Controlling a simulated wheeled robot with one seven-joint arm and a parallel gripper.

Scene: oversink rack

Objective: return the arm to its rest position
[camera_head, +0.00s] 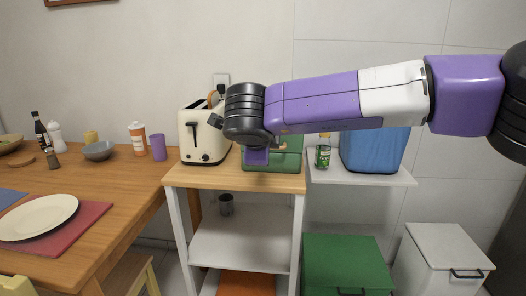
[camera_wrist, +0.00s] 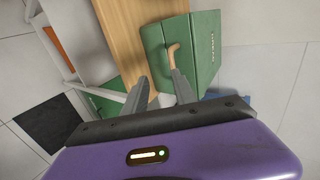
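My arm reaches in from the right in the head view. Its wrist hangs in front of the green box (camera_head: 285,160) on the wooden-topped cart. In the head view the fingers are hidden behind the wrist. In the wrist view my gripper (camera_wrist: 158,76) shows two dark fingers spread apart with nothing held between them. The green box (camera_wrist: 200,50) has a wooden handle (camera_wrist: 171,50), which shows close to the right fingertip. I cannot tell whether they touch.
A cream toaster (camera_head: 203,135) stands left of the box. A green can (camera_head: 322,157) and blue bin (camera_head: 372,150) sit on the white shelf (camera_head: 362,179) at right. The dining table (camera_head: 125,190) is at left. Green (camera_head: 347,262) and white (camera_head: 445,255) bins stand below.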

